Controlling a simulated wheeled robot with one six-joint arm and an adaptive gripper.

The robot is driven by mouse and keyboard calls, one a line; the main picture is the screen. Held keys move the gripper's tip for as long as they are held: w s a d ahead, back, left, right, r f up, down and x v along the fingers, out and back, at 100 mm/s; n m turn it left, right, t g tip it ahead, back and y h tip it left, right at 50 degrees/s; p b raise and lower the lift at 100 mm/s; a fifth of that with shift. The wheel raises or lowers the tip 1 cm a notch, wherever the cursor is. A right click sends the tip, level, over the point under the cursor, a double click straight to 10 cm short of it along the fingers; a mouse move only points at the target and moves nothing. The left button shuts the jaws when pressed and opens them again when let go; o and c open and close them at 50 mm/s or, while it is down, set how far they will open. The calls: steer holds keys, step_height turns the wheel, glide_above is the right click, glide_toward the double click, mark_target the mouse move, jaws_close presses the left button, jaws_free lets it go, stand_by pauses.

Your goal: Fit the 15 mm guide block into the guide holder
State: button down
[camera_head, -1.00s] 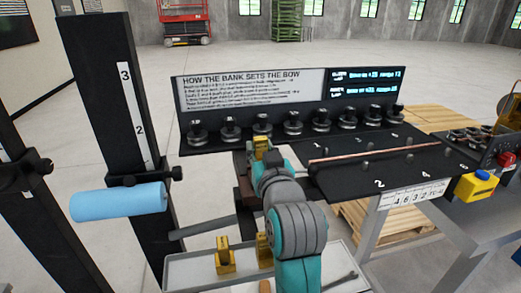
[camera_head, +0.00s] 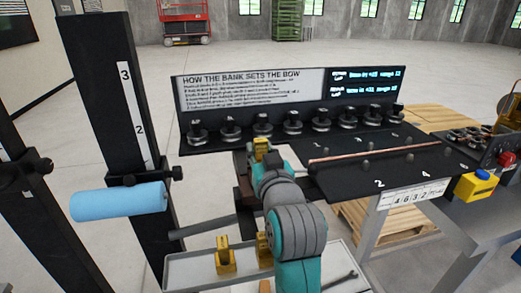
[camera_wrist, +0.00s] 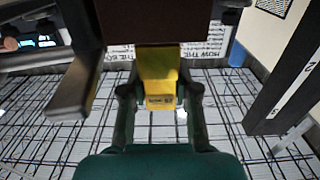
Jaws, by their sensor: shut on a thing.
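My gripper (camera_wrist: 160,95) is shut on a yellow guide block (camera_wrist: 158,78), one finger on each side of it. In the head view my gripper (camera_head: 262,153) and the block's yellow top (camera_head: 261,143) show just in front of the black bank. A dark brown body (camera_wrist: 135,18), perhaps the guide holder, is right at the block's far end in the wrist view. A brown part (camera_head: 241,175) also shows left of my arm in the head view. I cannot tell whether the block touches it or sits in it. The size mark on the block is too blurred to read.
Two other yellow blocks (camera_head: 225,258) (camera_head: 264,249) stand in the grey tray (camera_head: 187,260) below. A copper tube (camera_head: 375,148) lies across the black plate at right. A post with a blue roller (camera_head: 118,201) stands at left. Several knobs line the bank.

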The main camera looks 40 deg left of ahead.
mark_target(259, 140)
steer(key=shift+f, duration=1.85)
steer(key=c, duration=0.8)
jaws_free()
steer(key=shift+f, duration=0.1)
step_height(259, 140, up, 11)
steer(key=shift+s+a+f, duration=0.1)
steer(key=shift+s+f, duration=0.05)
steer(key=shift+f, duration=0.05)
